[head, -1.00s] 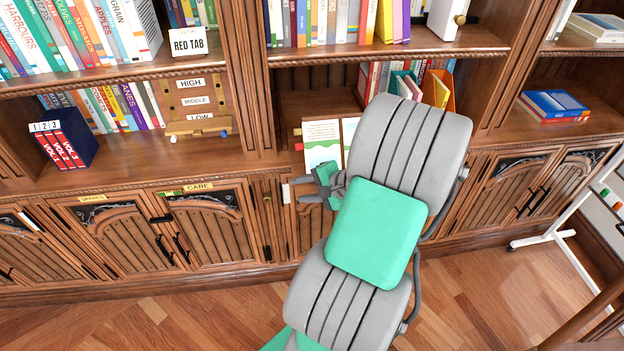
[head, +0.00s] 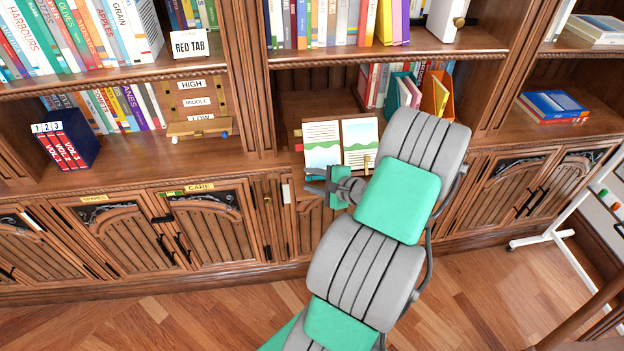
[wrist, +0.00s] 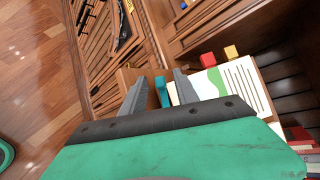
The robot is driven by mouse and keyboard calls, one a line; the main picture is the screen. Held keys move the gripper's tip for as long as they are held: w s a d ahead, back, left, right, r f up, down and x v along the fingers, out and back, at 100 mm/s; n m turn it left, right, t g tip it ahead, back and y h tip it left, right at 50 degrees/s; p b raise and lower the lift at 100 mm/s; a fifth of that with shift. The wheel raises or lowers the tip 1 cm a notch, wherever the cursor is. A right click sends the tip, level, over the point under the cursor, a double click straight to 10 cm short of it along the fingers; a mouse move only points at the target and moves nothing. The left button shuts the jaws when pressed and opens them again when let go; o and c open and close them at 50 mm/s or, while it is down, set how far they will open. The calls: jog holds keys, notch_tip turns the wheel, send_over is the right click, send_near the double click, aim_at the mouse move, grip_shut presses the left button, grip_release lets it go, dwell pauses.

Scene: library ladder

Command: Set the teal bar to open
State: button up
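The teal bar (wrist: 161,92) shows in the wrist view as a short upright teal piece, next to the lower edge of an open picture book. My gripper (wrist: 158,78) is open, with its two grey fingers apart, one on each side of the bar in the picture. I cannot tell whether either finger touches it. In the head view my gripper (head: 306,181) is in front of the shelf edge, just below the book; the bar is hard to make out there, close to the fingers. No open or shut marking for the bar is readable.
The open book (head: 322,144) stands on the shelf just above my gripper, with red and yellow tabs in the wrist view. Carved cabinet doors (head: 205,230) lie below. A white-framed stand (head: 570,215) is at the right.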

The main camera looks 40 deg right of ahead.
grip_shut()
dwell(0.3)
jog(key=shift+n+g, duration=0.3)
jog(key=shift+n, duration=0.2)
jog(key=shift+s+a+f+n, duration=0.1)
jog(key=shift+f+n, duration=0.15)
jog(key=shift+n, duration=0.05)
grip_release()
